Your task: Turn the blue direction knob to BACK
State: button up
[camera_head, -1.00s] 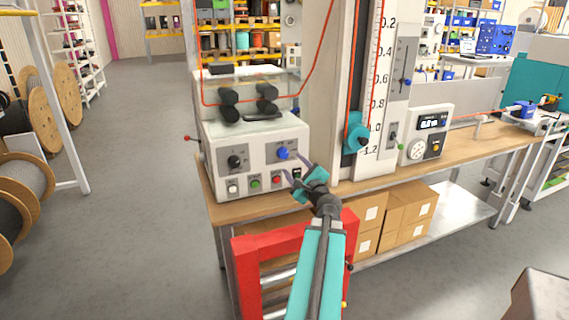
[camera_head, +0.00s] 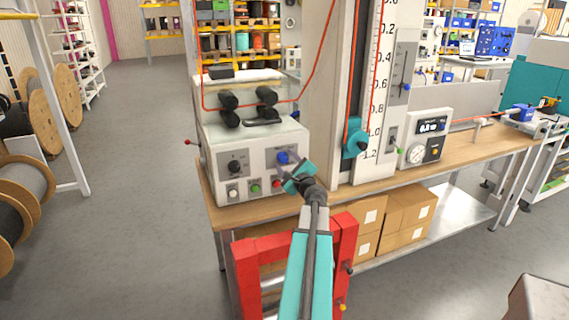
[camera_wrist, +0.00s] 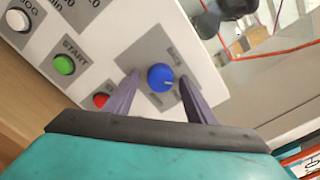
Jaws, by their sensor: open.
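The blue direction knob (camera_head: 283,158) is on the sloped front panel of the white control box (camera_head: 210,148). My gripper (camera_head: 290,168) is close to the panel at the knob. In the wrist view my gripper (camera_wrist: 160,88) is open, with one finger on each side of the knob and a gap showing on both sides. I cannot tell how deep the fingertips reach.
A black knob (camera_head: 235,166) is on the panel's left. Below are a white button (camera_head: 233,191), a green button (camera_head: 255,188) and a red button (camera_wrist: 101,100), close to my left finger. Black rollers (camera_head: 229,99) stand above. The box rests on a wooden bench (camera_head: 470,143).

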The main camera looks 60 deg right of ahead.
jog(key=c, duration=1)
jog(key=shift+a, duration=0.25)
jog(key=shift+c, duration=0.2)
jog(key=shift+d, duration=0.1)
jog(key=shift+b, duration=0.35)
